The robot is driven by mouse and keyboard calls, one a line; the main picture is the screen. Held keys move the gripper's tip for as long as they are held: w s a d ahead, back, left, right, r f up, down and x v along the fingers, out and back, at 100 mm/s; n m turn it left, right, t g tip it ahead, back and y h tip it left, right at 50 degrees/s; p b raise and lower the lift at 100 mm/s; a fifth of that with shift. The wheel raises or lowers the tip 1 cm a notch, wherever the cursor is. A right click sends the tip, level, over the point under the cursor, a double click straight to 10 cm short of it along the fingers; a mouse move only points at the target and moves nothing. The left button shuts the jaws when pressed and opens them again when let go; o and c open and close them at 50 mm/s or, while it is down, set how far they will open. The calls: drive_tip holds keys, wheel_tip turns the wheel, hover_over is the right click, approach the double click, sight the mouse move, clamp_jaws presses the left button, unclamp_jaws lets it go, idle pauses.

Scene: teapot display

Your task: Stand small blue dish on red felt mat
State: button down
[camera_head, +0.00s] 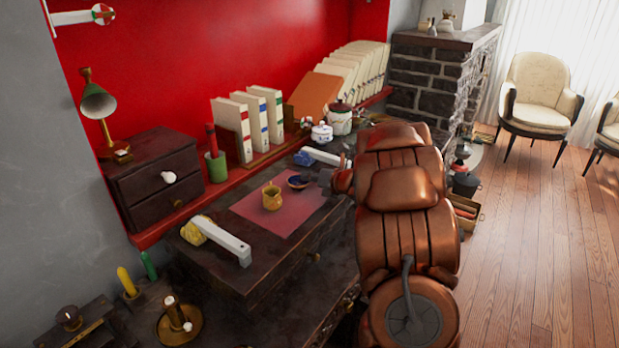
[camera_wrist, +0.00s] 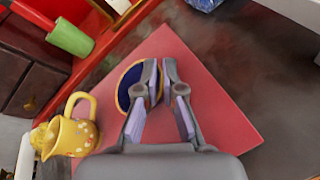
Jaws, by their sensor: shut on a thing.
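The small blue dish (camera_head: 298,182), dark blue with a gold rim, shows over the far part of the red felt mat (camera_head: 240,207). In the wrist view the dish (camera_wrist: 129,87) is at the left finger of my gripper (camera_wrist: 161,68), over the mat (camera_wrist: 228,128). My gripper (camera_head: 324,179) is shut on the dish's edge. The fingers hide part of the dish. I cannot tell whether its underside touches the mat.
A yellow jug (camera_head: 271,197) stands on the mat, left of the dish; it also shows in the wrist view (camera_wrist: 72,132). White-handled items (camera_head: 222,240) (camera_head: 322,157) lie on either side of the mat. A green cup (camera_head: 216,166) and binders (camera_head: 248,120) stand behind.

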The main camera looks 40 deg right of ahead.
drive_tip(key=shift+f, duration=0.2)
drive_tip(key=c, duration=1.3)
unclamp_jaws()
drive_tip(key=shift+r, duration=0.15)
drive_tip(key=shift+s+r, duration=0.1)
drive_tip(key=shift+s, duration=0.05)
drive_tip(key=b+v, duration=0.1)
drive_tip(key=v, duration=1)
drive_tip(key=shift+s+b, duration=0.35)
drive_tip(key=shift+s, duration=0.05)
